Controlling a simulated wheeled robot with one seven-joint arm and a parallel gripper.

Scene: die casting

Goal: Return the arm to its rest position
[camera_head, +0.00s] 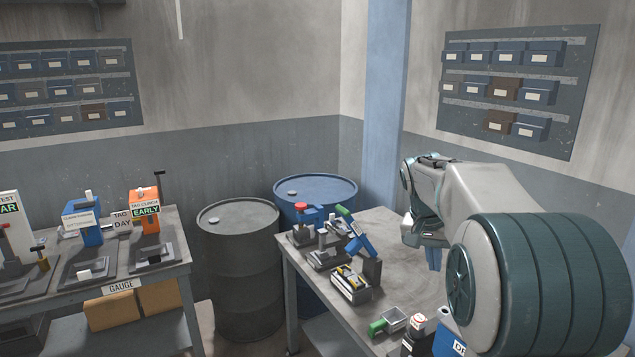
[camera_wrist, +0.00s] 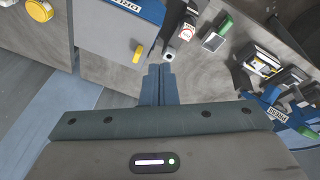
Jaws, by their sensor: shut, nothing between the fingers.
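My arm reaches in from the right in the head view, bent, with its end over the right workbench (camera_head: 395,230). My gripper (camera_head: 433,260) points downward above the bench, with its blue fingers close together. In the wrist view the two blue fingers of my gripper (camera_wrist: 158,72) lie side by side, shut and empty. The fingertips are apart from the bench things in view. Part of the bench is hidden behind my arm.
The right bench holds a yellow-and-black device (camera_head: 351,284), a green-handled scoop (camera_head: 392,321) and a blue-and-green tool (camera_head: 357,234). A blue cabinet (camera_wrist: 112,35) with a yellow knob shows by my fingers. Drums (camera_head: 240,270) stand between this bench and the gauge table (camera_head: 150,277).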

